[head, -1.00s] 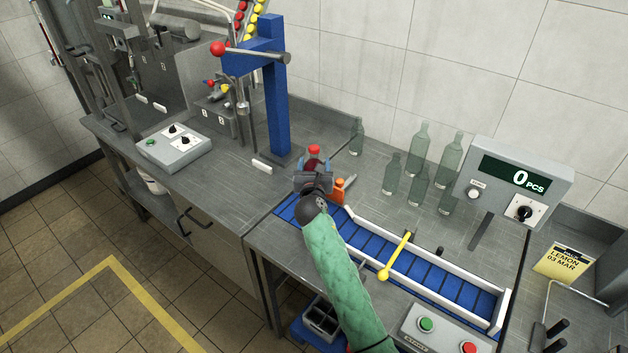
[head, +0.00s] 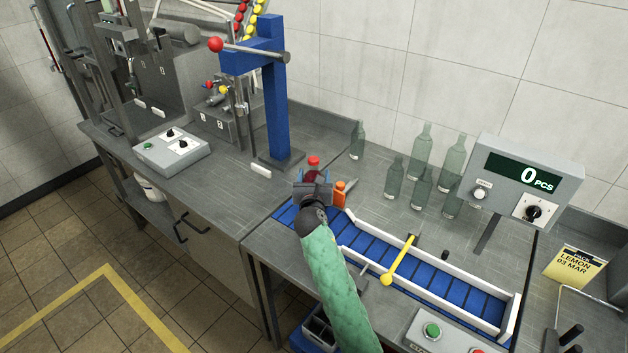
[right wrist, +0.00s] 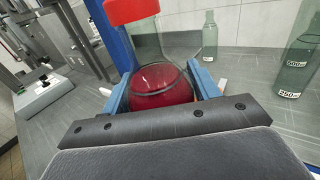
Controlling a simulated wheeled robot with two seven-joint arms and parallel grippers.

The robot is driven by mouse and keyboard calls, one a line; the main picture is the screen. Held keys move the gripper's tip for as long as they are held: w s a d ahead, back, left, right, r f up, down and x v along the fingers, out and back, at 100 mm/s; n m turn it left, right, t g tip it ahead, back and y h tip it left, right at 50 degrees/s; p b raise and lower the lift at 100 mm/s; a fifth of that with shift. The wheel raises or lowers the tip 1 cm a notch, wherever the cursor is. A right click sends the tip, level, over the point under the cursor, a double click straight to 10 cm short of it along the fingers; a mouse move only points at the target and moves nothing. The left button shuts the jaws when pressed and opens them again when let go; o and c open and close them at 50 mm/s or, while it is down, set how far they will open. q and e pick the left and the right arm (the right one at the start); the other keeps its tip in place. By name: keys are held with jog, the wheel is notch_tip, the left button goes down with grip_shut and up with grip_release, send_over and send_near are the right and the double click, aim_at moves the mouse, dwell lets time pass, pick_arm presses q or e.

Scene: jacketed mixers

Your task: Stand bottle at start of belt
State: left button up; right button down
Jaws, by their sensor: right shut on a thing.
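My right gripper (head: 313,182) is shut on a clear bottle (right wrist: 158,75) with a red cap and red liquid low inside. In the right wrist view the blue fingers (right wrist: 160,95) sit on both sides of its lower body. In the head view its red cap (head: 314,161) shows above the gripper, and the bottle looks roughly upright. It is over or near the left end of the blue belt (head: 370,250). The gripper and arm hide the bottle's base, so I cannot tell whether it touches the belt. My left gripper is not in view.
An orange part (head: 341,193) is right beside the gripper. White rails (head: 455,277) and a yellow lever (head: 400,260) line the belt. Several empty green bottles (head: 421,180) stand behind it. A blue press column (head: 275,100) rises at left; a counter display (head: 515,180) reads 0.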

dwell(0.3)
jog(key=c, duration=0.8)
grip_release()
jog(key=shift+f, duration=0.15)
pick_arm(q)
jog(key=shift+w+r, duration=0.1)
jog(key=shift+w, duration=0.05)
pick_arm(e)
jog(key=o, duration=0.4)
jog(key=shift+s, duration=0.2)
pick_arm(q)
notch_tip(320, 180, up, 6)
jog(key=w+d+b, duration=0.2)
jog(key=b, duration=0.1)
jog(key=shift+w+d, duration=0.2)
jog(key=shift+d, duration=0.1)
pick_arm(e)
jog(key=s, duration=1.1)
jog(key=shift+s+a, duration=0.2)
jog(key=shift+s, duration=0.15)
